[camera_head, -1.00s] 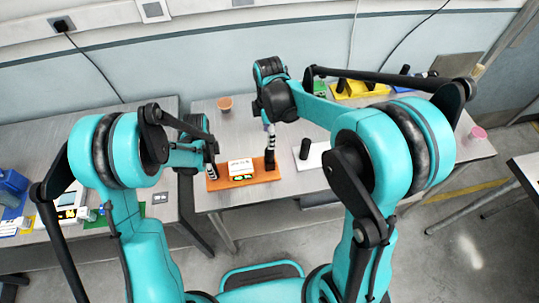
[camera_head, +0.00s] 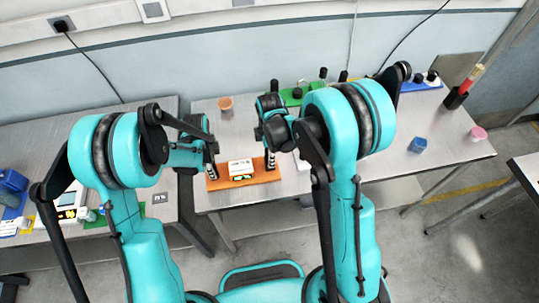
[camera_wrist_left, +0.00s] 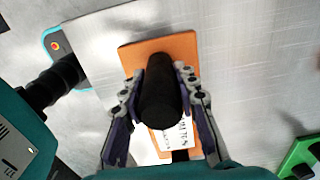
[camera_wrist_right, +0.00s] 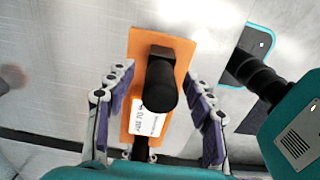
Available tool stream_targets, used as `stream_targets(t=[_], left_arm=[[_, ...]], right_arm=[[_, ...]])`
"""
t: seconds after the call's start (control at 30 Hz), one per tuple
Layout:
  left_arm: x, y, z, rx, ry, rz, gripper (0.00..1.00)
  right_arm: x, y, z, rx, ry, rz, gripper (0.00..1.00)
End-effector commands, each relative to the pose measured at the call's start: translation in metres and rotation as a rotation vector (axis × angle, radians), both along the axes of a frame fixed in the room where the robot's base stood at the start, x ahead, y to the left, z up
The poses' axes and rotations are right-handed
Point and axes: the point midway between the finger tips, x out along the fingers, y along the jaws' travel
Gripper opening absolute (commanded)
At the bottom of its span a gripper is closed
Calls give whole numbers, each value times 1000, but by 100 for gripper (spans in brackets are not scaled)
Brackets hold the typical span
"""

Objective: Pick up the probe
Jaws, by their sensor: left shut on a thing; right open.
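An orange board (camera_head: 258,178) lies on the middle table with a small white meter-like box (camera_head: 240,167) on it. A black upright probe handle stands at each end. My left gripper (camera_head: 212,173) is at the board's left end, shut on one black probe handle (camera_wrist_left: 160,95), which shows between its fingers in the left wrist view. My right gripper (camera_head: 271,161) is at the right end. Its fingers are open, one on each side of the other black probe handle (camera_wrist_right: 161,85), with a gap on both sides. The lower parts of both probes are hidden.
An orange-brown cup (camera_head: 225,103) stands behind the board. My right arm covers part of the table. The front-right tabletop is clear.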

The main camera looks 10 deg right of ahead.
Motion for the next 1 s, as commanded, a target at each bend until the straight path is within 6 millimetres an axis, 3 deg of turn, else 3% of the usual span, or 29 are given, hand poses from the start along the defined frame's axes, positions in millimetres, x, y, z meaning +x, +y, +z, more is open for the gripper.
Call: stream_targets(t=[0.07, 0.1, 0.3, 0.67, 1.0], left_arm=[[0, 0, 0, 0, 0, 0, 0], [0, 0, 0, 0, 0, 0, 0], [0, 0, 0, 0, 0, 0, 0], [0, 0, 0, 0, 0, 0, 0], [0, 0, 0, 0, 0, 0, 0]], right_arm=[[0, 0, 0, 0, 0, 0, 53], [0, 0, 0, 0, 0, 0, 48], [0, 0, 0, 0, 0, 0, 0], [0, 0, 7, 0, 0, 0, 0], [0, 0, 72, 0, 0, 0, 0]])
